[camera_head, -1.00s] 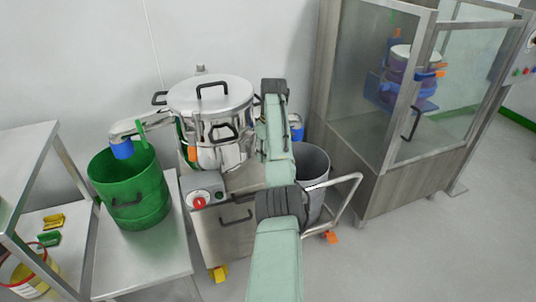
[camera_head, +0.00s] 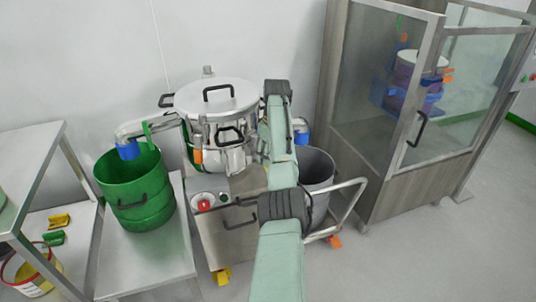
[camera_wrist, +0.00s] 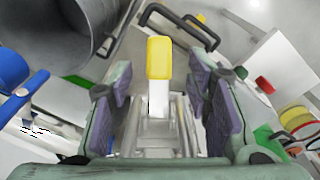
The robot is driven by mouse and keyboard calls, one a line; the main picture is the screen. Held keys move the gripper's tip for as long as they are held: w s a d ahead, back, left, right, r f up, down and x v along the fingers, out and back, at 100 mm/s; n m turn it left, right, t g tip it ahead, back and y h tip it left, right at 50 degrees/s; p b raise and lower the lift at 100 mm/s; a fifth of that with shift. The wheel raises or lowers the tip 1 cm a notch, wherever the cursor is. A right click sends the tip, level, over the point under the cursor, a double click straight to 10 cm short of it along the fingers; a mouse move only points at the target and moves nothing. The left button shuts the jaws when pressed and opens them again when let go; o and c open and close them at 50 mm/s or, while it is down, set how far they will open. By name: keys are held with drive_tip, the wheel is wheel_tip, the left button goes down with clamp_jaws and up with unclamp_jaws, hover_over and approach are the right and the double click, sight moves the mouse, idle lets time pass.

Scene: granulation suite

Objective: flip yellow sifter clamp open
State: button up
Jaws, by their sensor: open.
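The yellow sifter clamp (camera_wrist: 159,58) shows in the wrist view as a yellow-tipped lever on a pale metal stem. It stands between the spread fingers of my gripper (camera_wrist: 165,105), which are open with purple-grey pads on both sides of it. I see a gap between the clamp and each pad. In the head view, the steel sifter (camera_head: 216,100) with its lidded top stands on a cabinet behind my arm. The yellow clamp and my gripper are hidden there by my arm. An orange-handled clamp (camera_head: 198,156) shows on the sifter's front.
A green drum (camera_head: 135,190) stands on a steel table left of the sifter. A grey bin (camera_head: 317,168) on a trolley stands to the right, and its blue chute end is above it. A glass-doored cabinet (camera_head: 400,110) is further right. A red button (camera_head: 204,205) is on the sifter's cabinet.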

wheel_tip(320, 180, up, 12)
drive_tip(key=d, duration=0.1)
drive_tip(key=shift+s, duration=0.4)
drive_tip(key=shift+f, duration=0.1)
drive_tip(key=shift+c, duration=0.5)
